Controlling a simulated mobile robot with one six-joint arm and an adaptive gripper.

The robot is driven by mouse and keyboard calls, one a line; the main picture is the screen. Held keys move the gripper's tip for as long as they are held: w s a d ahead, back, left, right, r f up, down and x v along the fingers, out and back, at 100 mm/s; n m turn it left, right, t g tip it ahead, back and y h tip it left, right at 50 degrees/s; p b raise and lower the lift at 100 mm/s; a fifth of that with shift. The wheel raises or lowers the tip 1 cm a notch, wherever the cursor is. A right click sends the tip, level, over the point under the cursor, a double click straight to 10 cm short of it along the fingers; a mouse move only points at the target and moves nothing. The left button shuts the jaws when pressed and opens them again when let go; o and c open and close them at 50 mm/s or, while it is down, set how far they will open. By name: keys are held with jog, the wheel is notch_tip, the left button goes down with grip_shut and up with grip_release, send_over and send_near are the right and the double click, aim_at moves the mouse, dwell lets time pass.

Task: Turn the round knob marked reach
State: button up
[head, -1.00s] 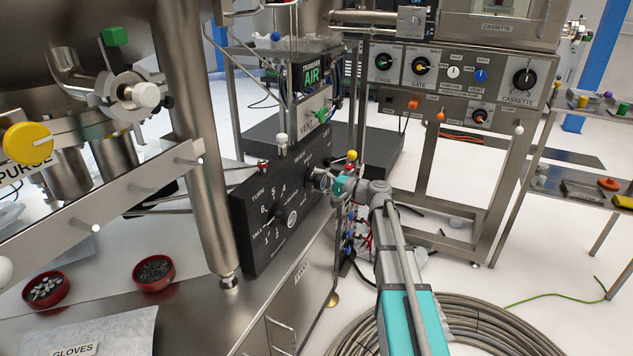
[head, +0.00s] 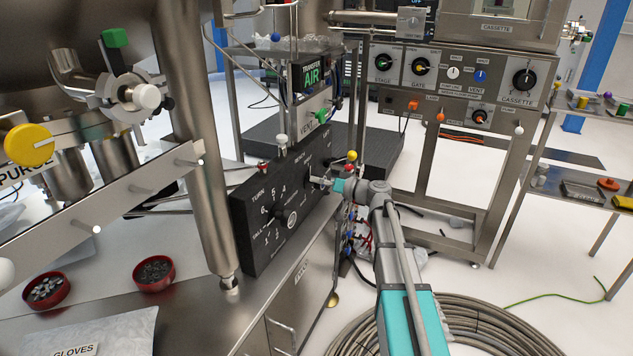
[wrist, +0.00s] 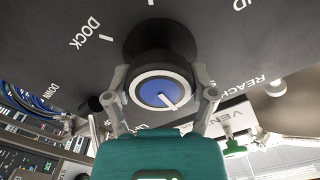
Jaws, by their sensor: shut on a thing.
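A round black knob (wrist: 160,50) with a blue-centred, white-ringed face and a white pointer line shows in the wrist view. It sits on the dark panel (head: 250,245), with the words DOCK and REACH printed around it. My gripper (wrist: 162,95) is shut on this knob, one finger on each side of its rim. In the head view my gripper (head: 322,182) is at the right half of the panel, below the small REACH lettering, and hides most of the knob. The pointer slants down to the right in the wrist view.
A second knob (head: 290,218) with a numbered scale sits left on the same panel. A yellow ball-topped lever (head: 351,156) stands just above my wrist. A green VENT handle (head: 321,117) is behind the panel. A steel post (head: 205,180) stands to the left.

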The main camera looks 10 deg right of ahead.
jog(key=n, duration=0.5)
jog(key=shift+d, duration=0.15)
jog(key=n, duration=0.6)
jog(key=shift+s+n, duration=0.1)
jog(key=shift+n, duration=0.3)
jog(key=n, duration=1.1)
jog(key=shift+f, duration=0.1)
jog(key=o, duration=1)
jog(key=shift+c, duration=0.2)
jog(key=shift+o, duration=0.4)
